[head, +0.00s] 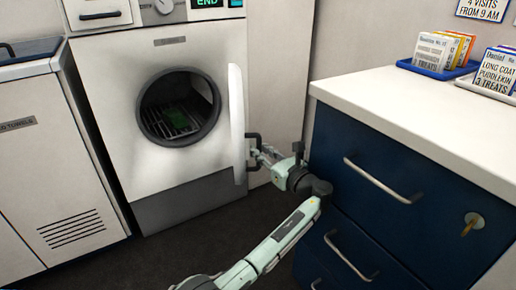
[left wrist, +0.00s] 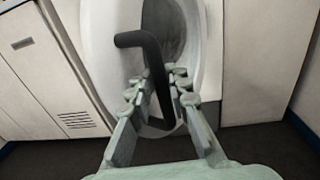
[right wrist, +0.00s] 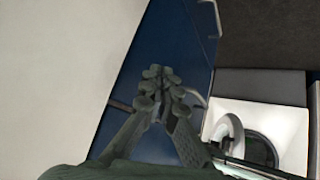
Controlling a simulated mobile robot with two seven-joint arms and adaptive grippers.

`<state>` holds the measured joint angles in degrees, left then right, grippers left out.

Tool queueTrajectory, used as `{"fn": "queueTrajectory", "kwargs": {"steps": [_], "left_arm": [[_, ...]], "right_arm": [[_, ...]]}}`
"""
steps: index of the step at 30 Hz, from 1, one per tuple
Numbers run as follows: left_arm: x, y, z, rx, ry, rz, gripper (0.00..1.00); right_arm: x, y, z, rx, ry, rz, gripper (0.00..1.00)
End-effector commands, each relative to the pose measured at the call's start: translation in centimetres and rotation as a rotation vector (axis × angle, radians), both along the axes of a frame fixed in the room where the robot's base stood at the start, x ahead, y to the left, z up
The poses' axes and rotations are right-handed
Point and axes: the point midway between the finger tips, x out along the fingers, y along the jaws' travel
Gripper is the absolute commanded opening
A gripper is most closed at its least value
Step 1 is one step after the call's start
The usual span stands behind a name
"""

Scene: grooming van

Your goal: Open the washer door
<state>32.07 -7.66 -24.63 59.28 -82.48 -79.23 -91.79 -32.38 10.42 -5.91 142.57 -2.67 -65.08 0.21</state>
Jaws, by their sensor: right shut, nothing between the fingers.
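The washer (head: 165,110) stands against the back wall with its dark round opening (head: 180,105) uncovered and a rack inside. Its white door (head: 238,120) is swung far out and shows nearly edge-on to the right of the opening. A dark bar handle (head: 254,140) is on the door's right side; it also shows in the left wrist view (left wrist: 155,55). My left gripper (head: 262,156) is at the handle, its fingers (left wrist: 163,88) closed on either side of the bar. My right gripper (right wrist: 162,75) is shut and empty in the right wrist view, above the blue drawer cabinet.
The blue drawer cabinet (head: 385,165) with a white top (head: 420,110) stands close on the right, its metal handles sticking out. A blue card tray (head: 435,69) is on top. A white cabinet (head: 50,150) stands left of the washer. Dark floor is free before the washer.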

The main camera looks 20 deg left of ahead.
Motion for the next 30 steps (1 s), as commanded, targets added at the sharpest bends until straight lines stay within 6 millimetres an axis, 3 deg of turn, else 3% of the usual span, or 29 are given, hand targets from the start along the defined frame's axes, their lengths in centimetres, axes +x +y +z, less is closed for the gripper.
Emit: {"fn": "queueTrajectory", "kwargs": {"steps": [3,14,30], "left_arm": [[0.1,0.1,0.1,0.0,-0.003,0.0,0.34],[0.0,0.0,0.3,0.003,-0.007,0.0,0.34],[-5.7,-8.0,0.3,0.0,-0.004,-0.002,0.34]], "right_arm": [[-0.1,0.1,-0.1,0.001,0.001,0.002,0.0],[-0.1,0.2,0.1,0.002,-0.002,0.005,0.0],[0.0,0.1,0.0,0.002,-0.001,0.003,0.0]]}}
